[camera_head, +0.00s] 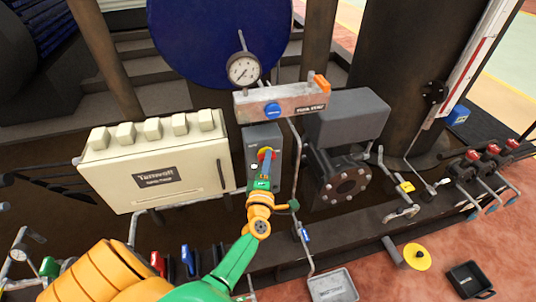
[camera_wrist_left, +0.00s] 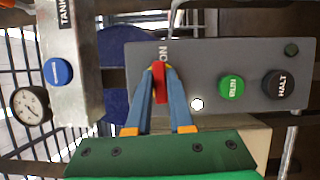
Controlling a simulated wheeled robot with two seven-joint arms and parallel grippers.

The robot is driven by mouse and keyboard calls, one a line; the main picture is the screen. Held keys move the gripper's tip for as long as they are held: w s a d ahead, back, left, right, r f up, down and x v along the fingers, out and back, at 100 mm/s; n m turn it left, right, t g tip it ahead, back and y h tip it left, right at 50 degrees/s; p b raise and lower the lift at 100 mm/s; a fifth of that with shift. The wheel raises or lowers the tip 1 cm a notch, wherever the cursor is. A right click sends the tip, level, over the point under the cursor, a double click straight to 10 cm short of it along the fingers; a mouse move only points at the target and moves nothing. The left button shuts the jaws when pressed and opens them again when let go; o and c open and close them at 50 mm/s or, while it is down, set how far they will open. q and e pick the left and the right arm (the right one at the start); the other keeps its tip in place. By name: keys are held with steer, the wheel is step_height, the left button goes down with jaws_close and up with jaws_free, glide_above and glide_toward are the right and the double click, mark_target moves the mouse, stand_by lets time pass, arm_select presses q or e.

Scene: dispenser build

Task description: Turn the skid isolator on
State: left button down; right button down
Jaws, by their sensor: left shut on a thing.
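The skid isolator is a red handle (camera_wrist_left: 160,82) on a grey control box (camera_wrist_left: 215,60), which stands at the centre of the head view (camera_head: 254,137). My left gripper (camera_head: 265,160) reaches it from below. In the wrist view its blue fingers (camera_wrist_left: 158,78) are shut on the red handle from both sides. There the handle runs roughly up and down the picture, with its top end close to the "ON" lettering. The fingers hide part of the dial and any other marking. My right gripper is in neither view.
A green RUN button (camera_wrist_left: 231,87) and a dark HALT button (camera_wrist_left: 278,84) sit on the same box. A steel bar with a blue button (camera_head: 272,110) and a gauge (camera_head: 243,69) are above. A cream cabinet (camera_head: 155,160) stands left, a pump (camera_head: 345,185) right.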

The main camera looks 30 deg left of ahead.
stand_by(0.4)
arm_select(q)
steer(key=c, duration=0.8)
jaws_free()
steer(key=v, duration=0.7)
